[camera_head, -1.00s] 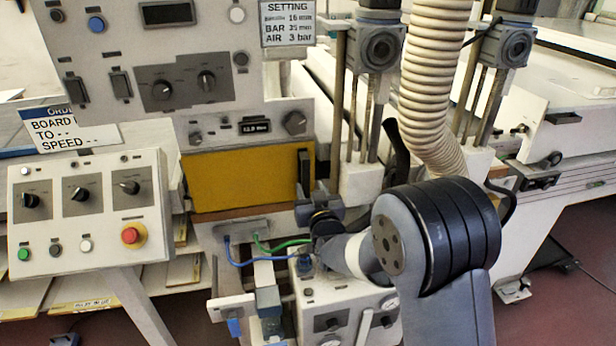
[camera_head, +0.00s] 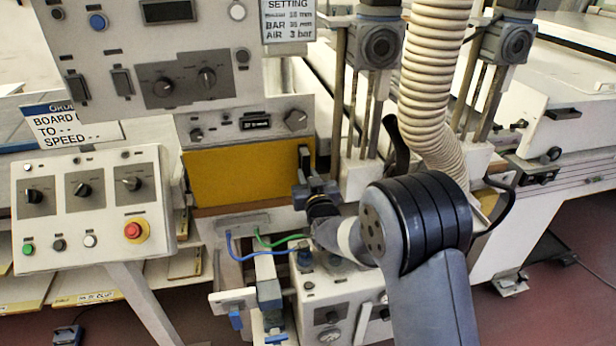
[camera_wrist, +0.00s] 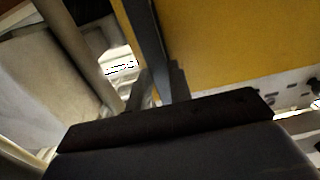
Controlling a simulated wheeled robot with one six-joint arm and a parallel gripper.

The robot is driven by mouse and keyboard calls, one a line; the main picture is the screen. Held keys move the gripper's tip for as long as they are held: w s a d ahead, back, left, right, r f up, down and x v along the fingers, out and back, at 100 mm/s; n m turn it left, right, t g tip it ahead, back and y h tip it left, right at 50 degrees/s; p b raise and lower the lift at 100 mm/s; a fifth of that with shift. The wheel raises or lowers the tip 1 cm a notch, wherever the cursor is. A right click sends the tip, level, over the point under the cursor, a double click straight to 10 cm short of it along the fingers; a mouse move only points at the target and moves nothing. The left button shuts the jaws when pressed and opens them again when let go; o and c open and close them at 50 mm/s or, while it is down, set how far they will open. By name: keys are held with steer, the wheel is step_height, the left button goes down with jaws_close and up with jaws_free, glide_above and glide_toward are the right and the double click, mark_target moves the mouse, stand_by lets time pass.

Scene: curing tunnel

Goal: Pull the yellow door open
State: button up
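The yellow door (camera_head: 240,176) is a flat panel low on the machine front, and it looks closed. Its dark upright handle (camera_head: 304,157) is at the right edge. My gripper (camera_head: 310,187) is right at the lower part of the handle; I cannot tell whether it touches or holds it. In the wrist view the yellow door (camera_wrist: 235,40) fills the upper right, with the dark handle (camera_wrist: 147,40) running down its left edge towards my gripper's dark body.
A control console (camera_head: 92,210) with a red button stands at left. A cream ribbed hose (camera_head: 428,80) hangs above my arm at right. A low white box (camera_head: 335,300) with dials and blue and green tubes (camera_head: 275,243) lie just below the door.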

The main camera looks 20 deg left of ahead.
jaws_close()
steer(key=shift+s, duration=0.15)
